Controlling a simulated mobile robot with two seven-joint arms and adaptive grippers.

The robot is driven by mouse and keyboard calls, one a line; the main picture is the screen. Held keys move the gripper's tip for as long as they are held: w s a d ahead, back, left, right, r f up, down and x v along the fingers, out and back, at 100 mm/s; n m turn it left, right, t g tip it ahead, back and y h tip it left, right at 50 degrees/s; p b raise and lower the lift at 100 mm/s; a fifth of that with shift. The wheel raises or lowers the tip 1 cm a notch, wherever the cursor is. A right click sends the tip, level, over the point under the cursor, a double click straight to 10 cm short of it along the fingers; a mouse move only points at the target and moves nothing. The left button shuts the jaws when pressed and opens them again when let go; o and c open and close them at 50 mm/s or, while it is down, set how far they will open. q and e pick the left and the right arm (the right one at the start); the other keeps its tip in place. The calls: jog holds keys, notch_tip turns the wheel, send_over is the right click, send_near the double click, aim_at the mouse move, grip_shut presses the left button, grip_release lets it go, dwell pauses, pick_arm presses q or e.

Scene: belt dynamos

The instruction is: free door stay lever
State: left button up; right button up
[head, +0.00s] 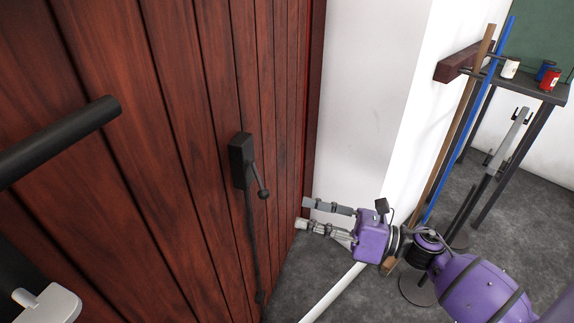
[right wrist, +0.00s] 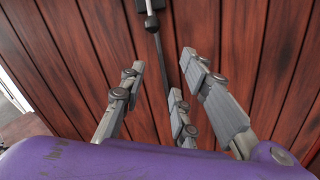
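The door stay lever is a thin dark arm with a round knob (head: 263,193), hanging down from a black box (head: 241,160) on the red-brown plank door (head: 185,130). In the right wrist view the knob (right wrist: 151,22) shows at the top edge, beyond my fingertips. A thin dark rod runs down the door below the box. My right gripper (head: 302,213) is open and empty, to the right of and below the lever, apart from it. Its spread grey fingers (right wrist: 163,85) point towards the door in the right wrist view. I cannot make out my left gripper.
A thick black bar (head: 60,142) crosses the door at the left. A pale grey fitting (head: 48,303) is at the lower left. At the right, a brown pole (head: 458,130) and a blue pole (head: 470,110) lean beside a small table with cans (head: 549,79). Grey floor lies below.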

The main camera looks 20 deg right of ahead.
aim_at(265, 189)
notch_tip(265, 189, up, 6)
jog(key=w+n+g+p, duration=0.1)
jog(key=w+n+g, duration=0.1)
jog(key=n, duration=0.3)
pick_arm(q)
jog(key=r+p, duration=0.1)
jog(key=r, duration=0.1)
jog(key=w+r+p, duration=0.1)
jog(key=r, duration=0.1)
jog(key=shift+w, duration=0.1)
pick_arm(e)
jog(key=w+a+y, duration=0.1)
jog(key=w+a, duration=0.3)
jog(key=a, duration=0.3)
jog(key=shift+r+n, duration=0.2)
jog(key=shift+n, duration=0.1)
grip_shut()
